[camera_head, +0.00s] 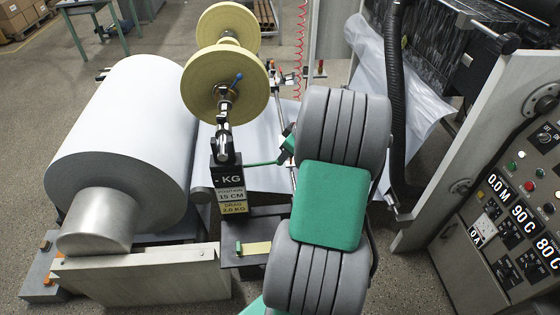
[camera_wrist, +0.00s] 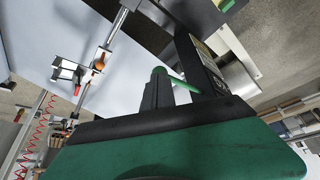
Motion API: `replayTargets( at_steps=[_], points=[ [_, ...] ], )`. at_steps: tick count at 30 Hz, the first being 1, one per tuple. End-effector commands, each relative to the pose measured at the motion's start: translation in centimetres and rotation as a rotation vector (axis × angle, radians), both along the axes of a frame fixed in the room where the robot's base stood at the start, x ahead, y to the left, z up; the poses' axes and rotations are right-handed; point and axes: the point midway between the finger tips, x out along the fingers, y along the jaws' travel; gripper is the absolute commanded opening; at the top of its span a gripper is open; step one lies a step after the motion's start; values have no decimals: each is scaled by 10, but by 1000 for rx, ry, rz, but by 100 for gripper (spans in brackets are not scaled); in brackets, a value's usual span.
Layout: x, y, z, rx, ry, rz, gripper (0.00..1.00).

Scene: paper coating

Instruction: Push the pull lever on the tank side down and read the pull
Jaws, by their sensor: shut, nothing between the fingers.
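The pull lever is a thin green rod (camera_head: 264,162) on the right side of a dark gauge box (camera_head: 229,178). My gripper (camera_head: 287,152) is at the lever's free end, shut and empty, partly hidden by my arm. The lever looks roughly level in the head view.
A big white paper roll (camera_head: 122,125) lies left of the box, and two yellow tape rolls (camera_head: 224,85) stand behind it. A control panel (camera_head: 505,215) reading 0.0 M, 90 C and 80 C is at right. A metal plate with a yellow strip (camera_head: 256,248) lies below the box.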

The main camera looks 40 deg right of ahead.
Motion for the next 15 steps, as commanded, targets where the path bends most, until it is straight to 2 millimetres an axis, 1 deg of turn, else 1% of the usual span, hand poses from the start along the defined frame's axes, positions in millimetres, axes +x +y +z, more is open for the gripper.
replayTargets(
  at_steps=[4, 12, 14, 15],
  points=[
    [0, 1, -7, 2, 1, 1, 0],
    [0, 1, -41, 2, 2, 0, 0],
    [0, 0, -46, 2, 2, 0, 0],
    [0, 0, -45, 1, 1, 0, 0]
  ],
)
